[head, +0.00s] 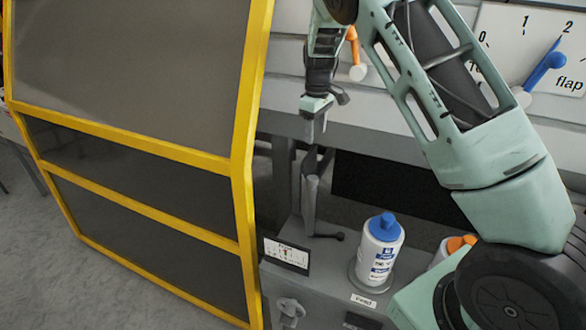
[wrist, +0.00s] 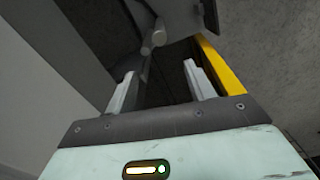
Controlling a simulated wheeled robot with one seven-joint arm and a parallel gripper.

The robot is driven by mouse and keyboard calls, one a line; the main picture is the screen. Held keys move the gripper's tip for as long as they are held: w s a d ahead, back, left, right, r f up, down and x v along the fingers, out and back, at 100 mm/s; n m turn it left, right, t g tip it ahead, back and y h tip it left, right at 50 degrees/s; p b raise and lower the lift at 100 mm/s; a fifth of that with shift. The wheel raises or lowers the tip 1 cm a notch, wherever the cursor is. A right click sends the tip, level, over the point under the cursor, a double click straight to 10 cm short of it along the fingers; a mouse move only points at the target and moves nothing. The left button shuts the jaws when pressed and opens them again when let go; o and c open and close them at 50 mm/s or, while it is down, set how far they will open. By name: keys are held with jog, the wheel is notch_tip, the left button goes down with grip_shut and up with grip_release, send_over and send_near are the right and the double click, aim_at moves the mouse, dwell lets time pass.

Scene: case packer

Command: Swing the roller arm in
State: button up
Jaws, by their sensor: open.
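My gripper (head: 318,122) points down in the head view, just above a grey upright post with a roller-like cylinder (head: 310,205), which looks like the roller arm. A short dark bar with a round end (head: 338,236) sticks out to the right at its foot. In the wrist view my gripper (wrist: 162,92) is open, with its two pale fingers apart and nothing between them. A grey rod with rounded ends (wrist: 153,38) shows beyond the fingertips, apart from them. How the arm's joint is set is too dark to tell.
A yellow-framed guard door (head: 240,150) stands open at the left. A white bottle with a blue cap (head: 380,250) stands on the grey ledge right of the post, near a small gauge card (head: 287,254). A dial with a blue lever (head: 545,68) is at upper right.

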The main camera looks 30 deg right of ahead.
aim_at(313, 177)
notch_tip(313, 177, down, 17)
jog(key=p, duration=0.5)
jog(key=shift+f, duration=0.2)
grip_shut()
